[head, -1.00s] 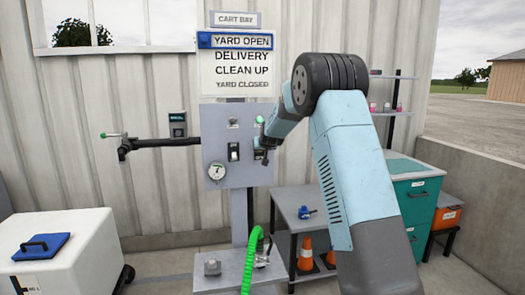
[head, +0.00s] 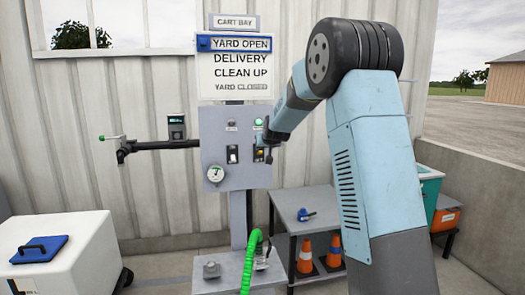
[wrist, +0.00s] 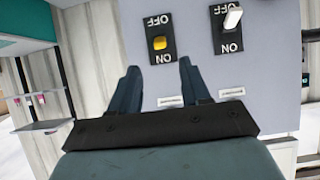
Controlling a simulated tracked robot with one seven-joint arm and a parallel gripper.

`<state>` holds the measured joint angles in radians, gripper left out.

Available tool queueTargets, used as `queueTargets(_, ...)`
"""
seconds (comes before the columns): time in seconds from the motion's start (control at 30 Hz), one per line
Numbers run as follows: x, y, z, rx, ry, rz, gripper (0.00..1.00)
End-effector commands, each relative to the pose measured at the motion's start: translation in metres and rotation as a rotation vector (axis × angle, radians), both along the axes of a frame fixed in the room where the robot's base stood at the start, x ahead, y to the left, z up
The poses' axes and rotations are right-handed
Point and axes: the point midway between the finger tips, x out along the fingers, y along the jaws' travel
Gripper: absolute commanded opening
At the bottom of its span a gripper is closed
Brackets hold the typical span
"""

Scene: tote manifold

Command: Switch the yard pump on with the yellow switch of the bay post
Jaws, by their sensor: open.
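The yellow switch (head: 259,155) is on the grey panel (head: 212,137) of the bay post, right of a white switch (head: 232,154). In the wrist view, which looks upside down, the yellow switch (wrist: 159,43) sits on a black plate marked OFF and ON. Its yellow part looks slightly nearer the ON label. The white switch (wrist: 233,18) is tilted toward OFF. A green lamp (head: 258,122) shows above the yellow switch. My gripper (wrist: 159,66) is open and empty, its fingertips pointing at the yellow switch's plate. Whether they touch the panel I cannot tell.
A gauge (head: 215,173) is low on the panel. A black pipe arm (head: 165,144) reaches left. A green hose (head: 249,262) rises in front of the post. A white cart (head: 75,255) stands left; a grey table (head: 305,208) with cones under it stands right.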

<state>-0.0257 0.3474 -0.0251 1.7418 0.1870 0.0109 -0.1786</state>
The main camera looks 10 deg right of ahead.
Motion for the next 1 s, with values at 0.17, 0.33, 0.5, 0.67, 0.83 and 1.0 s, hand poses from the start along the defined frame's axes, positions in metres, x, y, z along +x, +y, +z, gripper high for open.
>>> queueTargets(0.17, -0.023, 0.001, 0.014, 0.000, -0.001, 0.001, 0.47)
queueTargets(0.33, -0.037, 0.001, 0.022, 0.001, -0.001, 0.001, 0.47)
queueTargets(0.5, -0.041, 0.000, 0.024, 0.000, 0.000, 0.000, 0.47)
queueTargets(0.67, -0.042, 0.000, 0.024, 0.000, 0.000, 0.000, 0.47)
queueTargets(0.83, -0.043, 0.000, 0.025, 0.001, 0.001, 0.001, 0.47)
queueTargets(1.0, -0.070, 0.001, 0.038, 0.006, 0.026, 0.007, 0.47)
